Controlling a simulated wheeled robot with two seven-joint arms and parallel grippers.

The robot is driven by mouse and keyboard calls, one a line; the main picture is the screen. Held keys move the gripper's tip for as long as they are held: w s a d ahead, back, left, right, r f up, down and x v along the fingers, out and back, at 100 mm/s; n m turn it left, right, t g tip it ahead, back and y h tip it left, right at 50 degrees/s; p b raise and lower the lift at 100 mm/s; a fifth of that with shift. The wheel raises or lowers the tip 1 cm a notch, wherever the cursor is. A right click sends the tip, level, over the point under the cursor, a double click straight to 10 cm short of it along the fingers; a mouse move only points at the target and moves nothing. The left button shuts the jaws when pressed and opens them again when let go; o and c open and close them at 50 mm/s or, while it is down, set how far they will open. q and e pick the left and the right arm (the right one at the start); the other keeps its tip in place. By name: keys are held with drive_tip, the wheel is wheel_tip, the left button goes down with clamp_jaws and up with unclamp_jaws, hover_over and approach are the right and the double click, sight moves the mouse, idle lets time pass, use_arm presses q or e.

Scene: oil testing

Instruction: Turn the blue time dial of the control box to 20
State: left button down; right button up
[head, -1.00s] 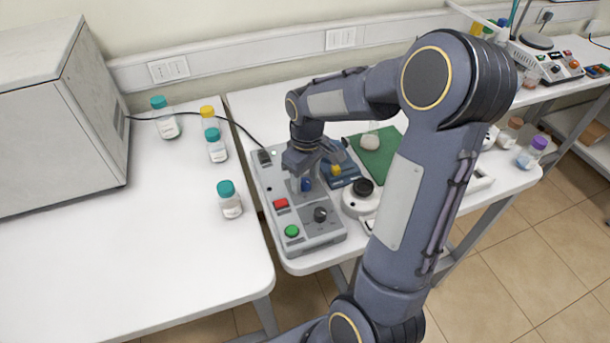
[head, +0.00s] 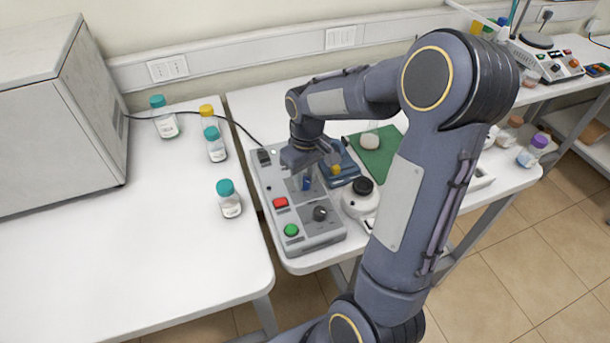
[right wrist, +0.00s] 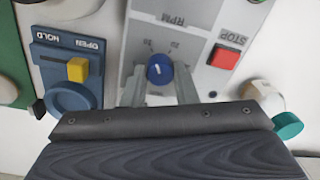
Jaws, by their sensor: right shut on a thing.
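The grey control box (head: 265,184) stands on the right-hand white table. Its blue time dial (right wrist: 159,69) shows in the right wrist view between the two fingers, with a pale pointer mark on its face. The dial also shows, partly covered, in the head view (head: 306,184). My right gripper (right wrist: 160,82) comes down from above and is shut on the blue dial. Small scale numbers are printed around the dial; I cannot tell exactly which one the pointer meets. My left gripper is not in view.
On the box are a red stop button (head: 280,203), a green button (head: 291,230) and a black knob (head: 320,213). A blue device with a yellow switch (right wrist: 78,69) stands close beside it. Capped bottles (head: 229,199) stand on the left table.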

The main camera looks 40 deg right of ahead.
sight(306, 180)
drive_tip(key=m, duration=0.5)
drive_tip(key=shift+b, duration=0.3)
drive_tip(key=shift+m, duration=2.4)
drive_tip(key=o, duration=1)
wheel_tip(306, 180, up, 8)
drive_tip(key=shift+s+f, duration=0.1)
drive_tip(key=shift+s, duration=0.05)
